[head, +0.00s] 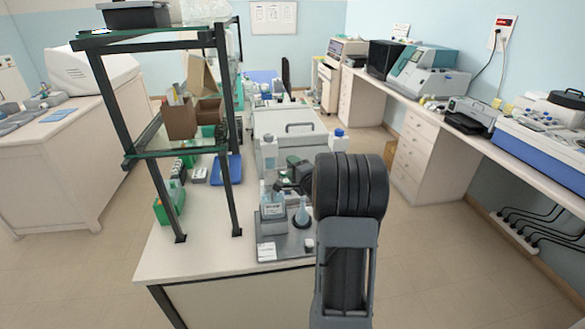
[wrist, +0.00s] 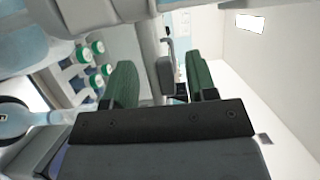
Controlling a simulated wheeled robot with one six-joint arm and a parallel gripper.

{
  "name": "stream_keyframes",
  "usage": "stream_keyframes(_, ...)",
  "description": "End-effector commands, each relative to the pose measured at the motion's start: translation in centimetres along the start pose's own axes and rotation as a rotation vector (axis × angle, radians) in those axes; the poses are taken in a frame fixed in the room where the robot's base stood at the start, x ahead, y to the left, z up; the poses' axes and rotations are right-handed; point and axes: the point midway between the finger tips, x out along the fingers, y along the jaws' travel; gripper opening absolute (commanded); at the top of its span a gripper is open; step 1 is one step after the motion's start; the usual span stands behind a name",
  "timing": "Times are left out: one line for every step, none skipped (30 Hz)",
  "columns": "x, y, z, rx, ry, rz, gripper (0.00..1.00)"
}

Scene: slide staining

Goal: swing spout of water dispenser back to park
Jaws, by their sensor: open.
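My gripper (head: 284,187) is low over the staining station on the bench, with much of it hidden behind my arm in the head view. In the wrist view my gripper (wrist: 160,82) is open, its two green-padded fingers apart. A grey block with a bent grey tube (wrist: 167,62) shows in the gap between the fingers and looks like the dispenser's spout. I cannot tell whether either finger touches it. The spout cannot be made out clearly in the head view.
A pale flask (head: 303,216) stands on the grey station tray (head: 286,250), close to my gripper. Several green-capped bottles (wrist: 97,47) show in the wrist view. A dark-framed shelf (head: 225,120) rises at left. A blue tray (head: 227,168) lies on the bench.

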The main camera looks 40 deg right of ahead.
Motion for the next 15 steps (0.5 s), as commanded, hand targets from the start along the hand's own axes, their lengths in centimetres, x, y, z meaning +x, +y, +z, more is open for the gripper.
stream_keyframes(0.02,0.01,0.0,0.0,0.0,0.0,0.52)
stream_keyframes(0.02,0.01,0.0,0.0,0.0,0.0,0.52)
stream_keyframes(0.01,0.0,0.0,0.0,0.0,0.0,0.52)
stream_keyframes(0.0,0.0,-0.01,0.0,0.0,0.0,0.52)
stream_keyframes(0.0,0.0,-0.01,0.0,0.0,0.0,0.52)
stream_keyframes(0.0,0.0,-0.01,0.0,0.0,0.0,0.5)
stream_keyframes(0.0,-0.01,-0.01,0.0,0.0,0.0,0.47)
stream_keyframes(-0.01,-0.01,-0.01,0.0,0.0,0.0,0.44)
stream_keyframes(-0.01,-0.01,-0.01,0.0,0.0,0.0,0.4)
stream_keyframes(-0.01,-0.01,-0.01,0.0,0.0,0.0,0.38)
stream_keyframes(-0.01,-0.01,-0.01,0.0,0.0,0.0,0.35)
stream_keyframes(-0.01,-0.01,-0.01,0.0,0.0,0.0,0.31)
stream_keyframes(-0.02,-0.02,-0.01,0.0,0.0,0.0,0.28)
stream_keyframes(-0.02,-0.02,-0.01,0.0,0.0,0.0,0.25)
stream_keyframes(-0.02,-0.02,-0.01,0.0,0.0,0.0,0.21)
